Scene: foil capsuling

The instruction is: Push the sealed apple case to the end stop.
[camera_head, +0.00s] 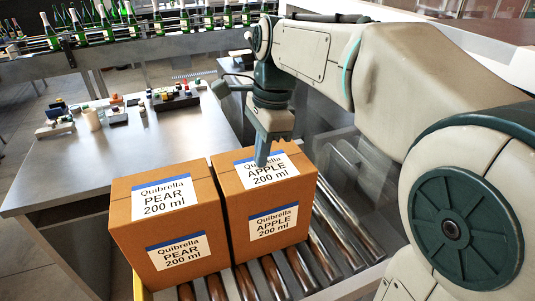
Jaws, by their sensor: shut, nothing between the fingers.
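The apple case (236,190) is a brown cardboard box with white and blue labels reading Quibrella APPLE 200 ml. It stands upright on the roller conveyor, and its top looks closed. My gripper (262,162) is shut and empty. It points down at the apple case's top label and covers part of it. I cannot tell whether the fingertips touch the case. The pear case (123,213), a similar box labelled PEAR, stands close beside it on the left. I cannot make out the end stop.
Bare rollers (335,222) run to the right of the apple case. A steel table (150,150) behind holds small bottles and dark holders. A line of green bottles (107,25) stands on a conveyor at the back. A clear panel rises at the right behind my arm.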

